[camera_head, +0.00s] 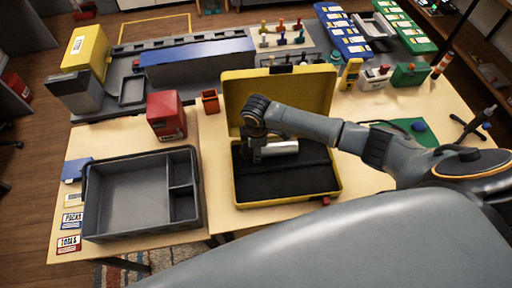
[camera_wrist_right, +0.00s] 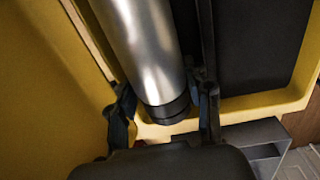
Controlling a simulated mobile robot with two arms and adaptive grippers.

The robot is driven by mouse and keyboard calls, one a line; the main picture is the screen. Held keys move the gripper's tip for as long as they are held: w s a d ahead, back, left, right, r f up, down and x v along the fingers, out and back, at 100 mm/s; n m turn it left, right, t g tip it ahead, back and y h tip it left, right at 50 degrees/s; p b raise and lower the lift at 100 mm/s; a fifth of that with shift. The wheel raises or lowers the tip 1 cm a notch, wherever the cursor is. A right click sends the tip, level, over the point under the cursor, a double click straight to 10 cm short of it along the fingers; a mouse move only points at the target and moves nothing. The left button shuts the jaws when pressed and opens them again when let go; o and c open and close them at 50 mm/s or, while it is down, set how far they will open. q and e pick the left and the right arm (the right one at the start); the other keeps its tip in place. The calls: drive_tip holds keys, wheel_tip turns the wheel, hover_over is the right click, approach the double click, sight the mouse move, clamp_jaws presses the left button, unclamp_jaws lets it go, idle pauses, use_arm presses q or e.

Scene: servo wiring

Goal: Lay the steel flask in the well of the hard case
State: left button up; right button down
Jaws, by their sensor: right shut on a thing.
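The steel flask (camera_head: 282,147) is a silver cylinder lying roughly level over the back part of the open hard case (camera_head: 290,201). The case is yellow with dark foam inside, and its lid stands open at the back. My right gripper (camera_head: 256,152) is shut on the flask near its left end. In the right wrist view the flask (camera_wrist_right: 145,45), with a black end, sits between the two fingers (camera_wrist_right: 165,112) of this gripper. I cannot tell whether the flask touches the foam, and the well under it is hidden. My left gripper is out of view.
A dark grey divided tray (camera_head: 125,195) stands left of the case. A red box (camera_head: 166,116) and a small orange bin (camera_head: 210,102) stand behind the tray. A green mat (camera_head: 405,130) lies to the right. My right arm crosses the case's right side.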

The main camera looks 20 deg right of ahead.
drive_tip(key=shift+f, duration=0.55)
drive_tip(key=c, duration=0.6)
unclamp_jaws()
drive_tip(key=shift+o, duration=0.5)
drive_tip(key=r, duration=1.2)
drive_tip(key=shift+s+a, duration=0.15)
drive_tip(key=shift+s, duration=0.25)
